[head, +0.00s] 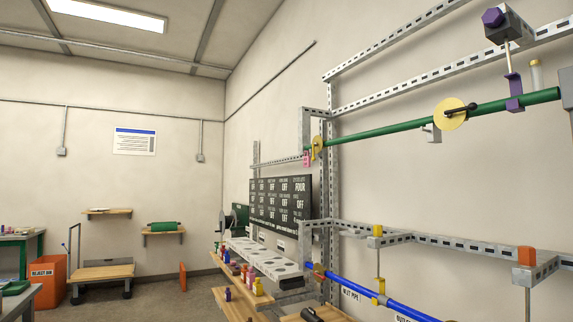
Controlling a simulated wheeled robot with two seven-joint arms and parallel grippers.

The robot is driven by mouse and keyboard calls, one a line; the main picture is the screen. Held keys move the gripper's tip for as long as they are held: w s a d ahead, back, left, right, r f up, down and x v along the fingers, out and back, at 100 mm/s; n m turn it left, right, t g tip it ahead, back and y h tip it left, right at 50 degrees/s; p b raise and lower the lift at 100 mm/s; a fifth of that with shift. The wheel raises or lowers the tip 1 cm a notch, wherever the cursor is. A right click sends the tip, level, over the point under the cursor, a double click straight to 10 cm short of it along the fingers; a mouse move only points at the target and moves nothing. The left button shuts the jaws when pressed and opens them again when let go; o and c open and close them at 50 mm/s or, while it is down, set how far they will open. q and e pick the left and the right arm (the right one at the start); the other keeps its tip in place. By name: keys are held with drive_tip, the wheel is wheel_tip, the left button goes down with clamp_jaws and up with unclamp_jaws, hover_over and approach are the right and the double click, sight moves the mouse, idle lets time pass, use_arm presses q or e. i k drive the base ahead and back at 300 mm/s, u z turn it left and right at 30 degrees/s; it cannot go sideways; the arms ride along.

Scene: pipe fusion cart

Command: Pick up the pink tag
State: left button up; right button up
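A small pink tag (307,159) hangs near the far left end of the green pipe (390,125), just left of a yellow disc (317,147). It is small and far off, so I cannot tell exactly what it hangs from. Neither of my grippers is in the head view.
Grey slotted rails (420,237) run along the right wall, with a blue pipe (370,290) below the green one. A black board (281,203) and shelves of coloured bottles (258,287) stand below the tag. A cart (103,271) and an orange bin (48,282) are at left.

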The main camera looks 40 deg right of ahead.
sight(306, 160)
drive_tip(key=z, duration=0.25)
drive_tip(key=i, duration=1.4)
drive_tip(key=z, duration=0.6)
